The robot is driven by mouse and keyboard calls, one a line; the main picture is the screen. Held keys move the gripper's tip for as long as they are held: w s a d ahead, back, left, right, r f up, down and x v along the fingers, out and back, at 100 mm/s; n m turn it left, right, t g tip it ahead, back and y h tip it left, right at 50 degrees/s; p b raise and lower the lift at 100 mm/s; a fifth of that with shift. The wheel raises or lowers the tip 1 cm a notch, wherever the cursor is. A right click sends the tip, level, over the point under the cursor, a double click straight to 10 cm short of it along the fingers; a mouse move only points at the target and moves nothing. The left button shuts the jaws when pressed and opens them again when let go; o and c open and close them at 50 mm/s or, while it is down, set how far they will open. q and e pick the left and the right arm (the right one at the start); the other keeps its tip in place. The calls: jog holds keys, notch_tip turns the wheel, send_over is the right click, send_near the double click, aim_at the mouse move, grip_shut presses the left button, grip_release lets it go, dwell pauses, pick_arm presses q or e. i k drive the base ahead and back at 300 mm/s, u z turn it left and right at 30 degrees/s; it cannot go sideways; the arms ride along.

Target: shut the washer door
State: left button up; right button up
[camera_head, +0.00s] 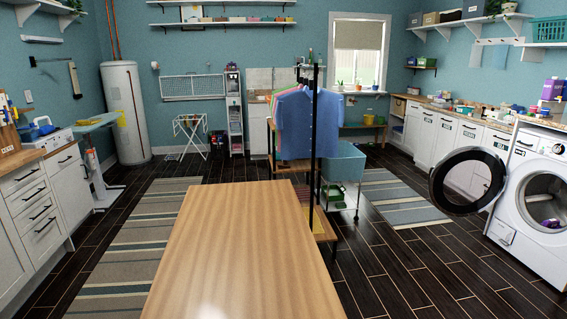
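The white front-loading washer (514,215) stands at the right edge of the view, under the counter. Its round door (467,181), with a dark rim and clear glass, is swung wide open to the left, out over the floor. The drum opening (546,200) is uncovered, and something purple (551,223) lies inside at its lower edge. Neither of my grippers shows in the view.
A wooden table (235,250) fills the near middle. A clothes rack with blue shirts (295,122) and a teal cart (343,165) stand beyond it. Dark floor (400,265) between table and washer is clear. White cabinets (425,135) line the right wall.

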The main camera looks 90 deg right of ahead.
aim_at(436, 177)
jog(key=i, duration=2.65)
jog(key=z, duration=2.7)
jog(key=i, duration=6.2)
jog(key=z, duration=0.95)
jog(key=i, duration=1.4)
jog(key=z, duration=0.05)
